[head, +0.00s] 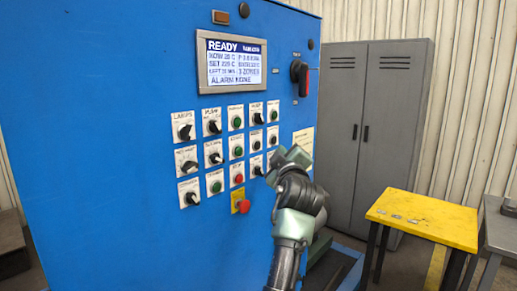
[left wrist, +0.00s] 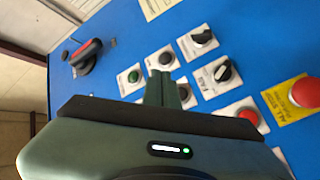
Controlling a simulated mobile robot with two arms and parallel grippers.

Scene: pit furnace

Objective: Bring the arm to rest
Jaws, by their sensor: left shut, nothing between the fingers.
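My left gripper (left wrist: 162,88) is shut and empty. In the left wrist view its fingers sit together in front of the rows of knobs and buttons on the blue panel. In the head view my left arm rises at the lower middle, and its hand (head: 292,160) is close to the right side of the control rows, hiding some of the lower right controls. I cannot tell whether the fingertips touch the panel. My right gripper is in neither view.
The blue cabinet (head: 90,130) carries a screen (head: 231,63) reading READY, a red emergency button (head: 243,206) and a red-handled rotary switch (head: 302,77). A grey locker (head: 385,120) stands behind at right. A yellow table (head: 425,217) stands at front right.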

